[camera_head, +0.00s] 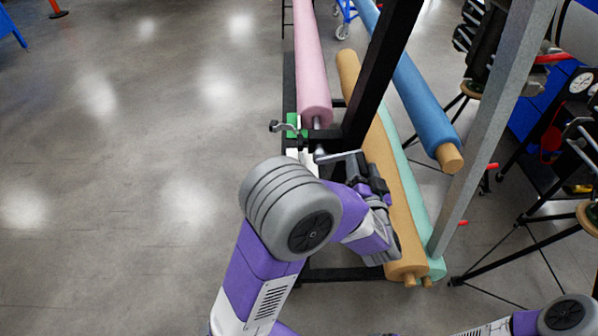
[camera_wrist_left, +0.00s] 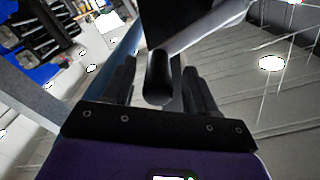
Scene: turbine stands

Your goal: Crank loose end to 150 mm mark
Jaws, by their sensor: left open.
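A metal crank arm (camera_head: 340,156) runs out from the black stand below the pink roll (camera_head: 312,65). In the left wrist view the crank's dark handle (camera_wrist_left: 158,75) stands between the fingers of my left gripper (camera_wrist_left: 160,92). My left gripper (camera_head: 371,178) is open around the handle; contact cannot be told. A green block (camera_head: 293,124) with a small knob sits on the stand left of the roll's end. A pale piece (camera_head: 305,157) shows partly behind my left arm. I cannot read any millimetre mark. My right gripper is not seen.
A black upright post (camera_head: 383,70) rises close to the crank. A tan roll (camera_head: 380,165), a mint roll and a blue roll (camera_head: 420,95) lie to the right.

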